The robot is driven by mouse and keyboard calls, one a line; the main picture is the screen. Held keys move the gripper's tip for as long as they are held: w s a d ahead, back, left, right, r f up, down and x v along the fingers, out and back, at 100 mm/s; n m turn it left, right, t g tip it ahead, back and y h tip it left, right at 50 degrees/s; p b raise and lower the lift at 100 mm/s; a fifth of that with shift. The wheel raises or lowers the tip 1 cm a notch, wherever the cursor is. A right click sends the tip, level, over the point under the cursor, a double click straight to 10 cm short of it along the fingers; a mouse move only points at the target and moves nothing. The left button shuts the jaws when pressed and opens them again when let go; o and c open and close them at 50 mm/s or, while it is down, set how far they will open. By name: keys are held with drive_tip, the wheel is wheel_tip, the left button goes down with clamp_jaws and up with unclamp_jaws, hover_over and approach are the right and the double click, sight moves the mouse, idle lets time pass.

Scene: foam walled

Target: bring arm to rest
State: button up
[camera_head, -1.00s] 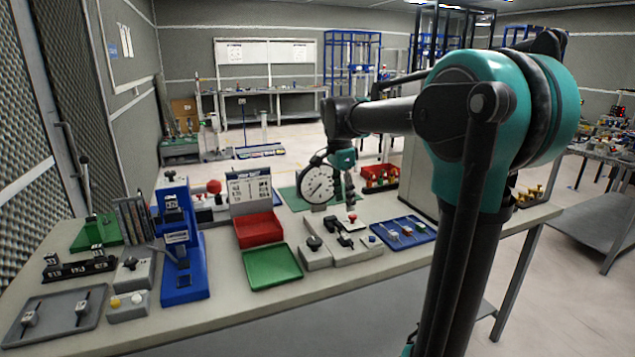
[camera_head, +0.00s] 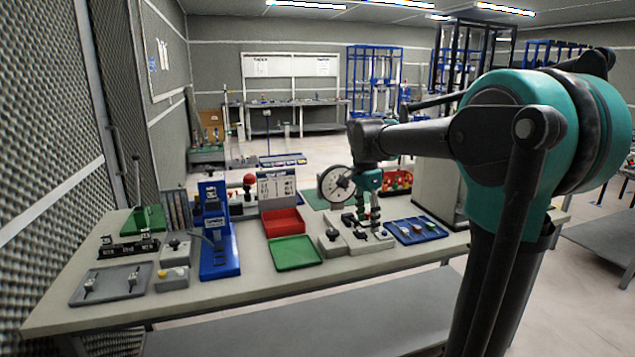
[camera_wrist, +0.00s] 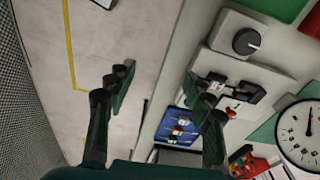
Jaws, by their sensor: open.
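My arm reaches in from the right in the head view, over the workbench (camera_head: 330,278). My gripper (camera_head: 370,212) hangs from its far end, fingers downward, in front of the round white dial (camera_head: 334,185) and close to the grey fixture blocks (camera_head: 338,243). I cannot tell the height between the fingers and the fixture there. In the wrist view my gripper (camera_wrist: 163,86) is open, with two dark green fingers far apart and nothing between them. The right finger overlaps the fixture in that view; the left is over floor.
The bench holds a red bin (camera_head: 283,221), a green tray (camera_head: 295,252), a blue stand (camera_head: 216,235), a blue tray of small parts (camera_head: 417,230) and a grey tray (camera_head: 110,283). A grey upright box (camera_head: 437,190) stands right of the gripper. Floor is open beyond the bench.

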drive_tip(key=s+d+f+n+t, duration=0.2)
drive_tip(key=s+f+n, duration=0.4)
drive_tip(key=s+f, duration=0.4)
drive_tip(key=s+d+f+n+t+y, duration=0.1)
drive_tip(key=s+d+f+n, duration=0.2)
drive_tip(key=s+f+n, duration=0.4)
drive_tip(key=s+f, duration=0.4)
drive_tip(key=f, duration=0.1)
drive_tip(key=shift+n+t, duration=0.3)
drive_tip(key=shift+t, duration=0.1)
drive_tip(key=shift+c, duration=0.2)
